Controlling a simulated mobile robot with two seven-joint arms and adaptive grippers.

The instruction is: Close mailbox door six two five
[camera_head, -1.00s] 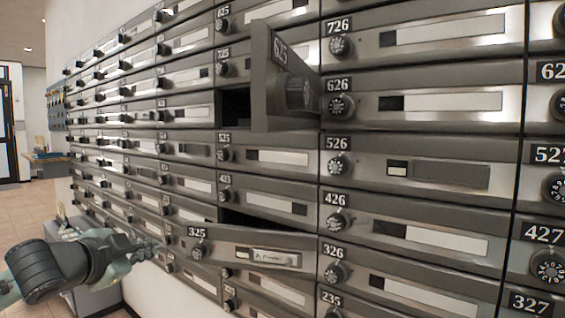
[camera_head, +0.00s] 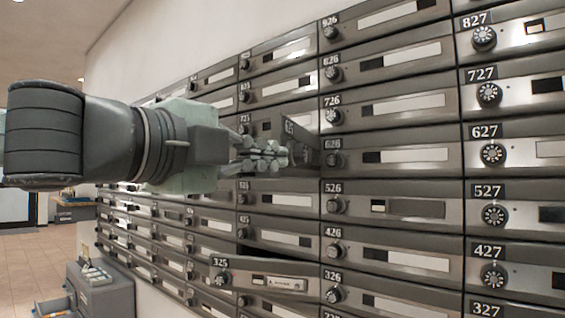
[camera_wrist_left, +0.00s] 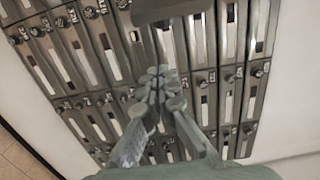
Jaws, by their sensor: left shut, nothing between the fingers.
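Mailbox door 625 (camera_head: 304,140) stands open, swung out from the wall of boxes. Its number plate faces left in the head view, and its lower part is partly hidden by my gripper. My left gripper (camera_head: 280,157) is shut and empty, with its fingertips at the left side of this door. I cannot tell whether they touch it. The opening of box 625 is hidden behind my gripper. In the left wrist view the shut fingers (camera_wrist_left: 162,84) point toward the mailbox wall, and a dark panel (camera_wrist_left: 168,9) stands beyond them at the top. My right gripper is out of view.
Mailbox door 325 (camera_head: 262,278) also stands ajar, lower down. The surrounding doors, such as 526 (camera_head: 400,208) and 726 (camera_head: 400,106), are shut, with protruding knobs. A grey cabinet (camera_head: 104,296) stands at the lower left.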

